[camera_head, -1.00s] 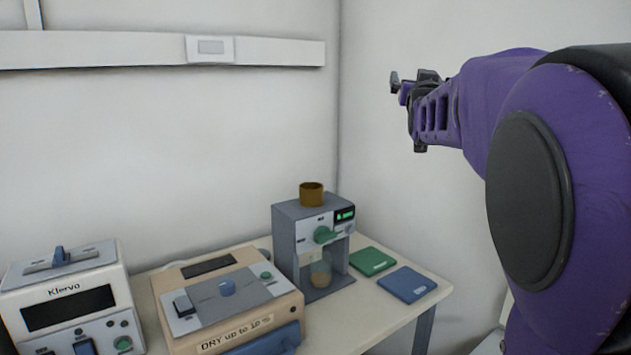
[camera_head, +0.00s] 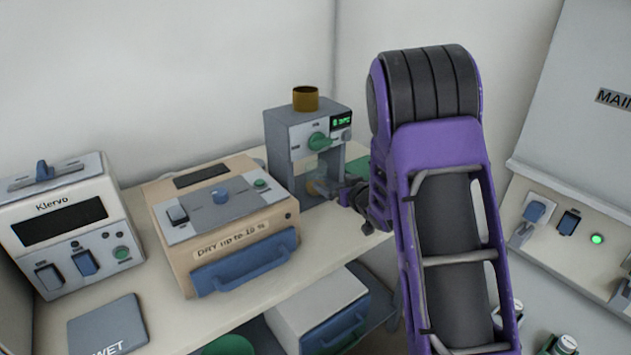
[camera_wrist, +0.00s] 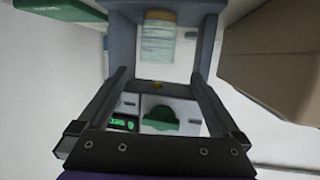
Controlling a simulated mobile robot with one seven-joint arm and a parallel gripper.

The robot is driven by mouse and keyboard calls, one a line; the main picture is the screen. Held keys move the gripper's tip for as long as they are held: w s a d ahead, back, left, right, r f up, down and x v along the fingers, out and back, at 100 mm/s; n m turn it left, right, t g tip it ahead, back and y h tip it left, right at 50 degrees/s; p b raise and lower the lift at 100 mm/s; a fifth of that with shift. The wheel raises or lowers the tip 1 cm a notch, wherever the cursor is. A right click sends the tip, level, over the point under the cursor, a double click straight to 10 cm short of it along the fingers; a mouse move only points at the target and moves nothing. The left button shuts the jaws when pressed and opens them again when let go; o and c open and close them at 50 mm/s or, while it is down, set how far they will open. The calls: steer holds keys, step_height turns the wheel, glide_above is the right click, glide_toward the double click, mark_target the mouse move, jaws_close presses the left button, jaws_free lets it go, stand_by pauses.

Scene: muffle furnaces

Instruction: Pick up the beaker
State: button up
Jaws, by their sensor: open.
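The beaker (camera_wrist: 158,40) is a clear, pale glass vessel with a tan band at one end. It stands in the open bay of the grey machine (camera_head: 283,135) with the green knob. My gripper (camera_wrist: 158,76) is open and empty, facing the bay. In the wrist view, where the machine looks upside down, the beaker lies ahead, roughly centred between my fingers. I cannot tell the exact distance. In the head view my gripper (camera_head: 347,193) is at the machine's front right.
The bay's side posts (camera_wrist: 209,42) flank the beaker closely. A brown cup (camera_head: 305,98) sits on top of the machine. A beige box (camera_head: 222,222) labelled DRY stands left of it, then a white Klervo device (camera_head: 72,228). A green pad (camera_head: 357,168) lies behind my arm.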

mark_target(320, 174)
steer(key=x, duration=0.8)
steer(key=shift+d+b+x, duration=0.2)
steer(key=shift+b+x, duration=0.15)
steer(key=shift+x, duration=2.25)
steer(key=shift+f, duration=0.1)
